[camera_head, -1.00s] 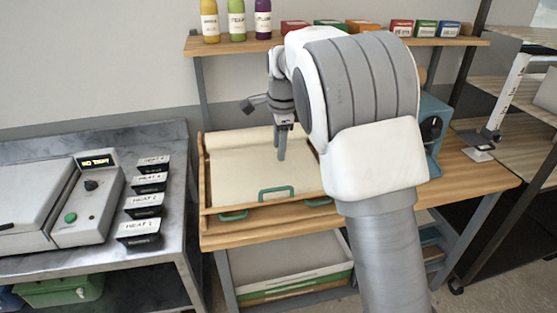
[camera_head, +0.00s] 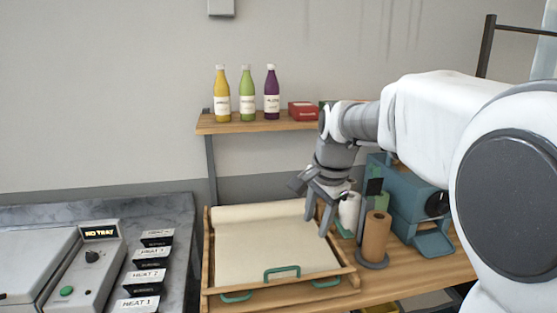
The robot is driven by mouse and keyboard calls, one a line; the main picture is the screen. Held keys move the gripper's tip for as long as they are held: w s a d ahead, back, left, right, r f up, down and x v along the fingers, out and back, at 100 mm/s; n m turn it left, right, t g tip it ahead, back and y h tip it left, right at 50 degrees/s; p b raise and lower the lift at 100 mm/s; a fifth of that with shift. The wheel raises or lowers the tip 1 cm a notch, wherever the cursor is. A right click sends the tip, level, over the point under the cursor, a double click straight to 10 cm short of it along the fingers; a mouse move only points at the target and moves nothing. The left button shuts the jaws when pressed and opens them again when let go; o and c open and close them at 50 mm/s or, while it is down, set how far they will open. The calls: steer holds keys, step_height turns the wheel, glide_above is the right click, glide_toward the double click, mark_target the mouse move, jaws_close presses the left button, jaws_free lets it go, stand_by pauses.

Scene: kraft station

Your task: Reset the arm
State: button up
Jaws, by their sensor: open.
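My gripper (camera_head: 316,227) points down over the right part of a wooden tray (camera_head: 209,257) on the wooden bench. Its two fingers stand apart, and nothing shows between them. The tray holds a cream sheet (camera_head: 255,250) with a rolled far edge, and green handles (camera_head: 282,272) show at its front. My arm comes in from the right and covers much of the right side of the view.
A brown roll (camera_head: 375,238) on a stand and a white roll (camera_head: 349,212) are close right of my gripper. A teal machine (camera_head: 405,200) stands behind them. Bottles (camera_head: 247,97) stand on the shelf. A control panel (camera_head: 88,260) is at left.

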steer(key=s+d+n, duration=0.2)
steer(key=s+n, duration=0.1)
steer(key=s, duration=0.5)
steer(key=s+d+f+n+t, duration=0.1)
steer(key=s+n, duration=0.3)
steer(key=s, duration=0.4)
steer(key=s+d+f+n+t+h, duration=0.1)
steer(key=s+d+n, duration=0.2)
steer(key=s, duration=0.5)
steer(key=shift+s+n, duration=0.35)
steer(key=shift+n, duration=0.25)
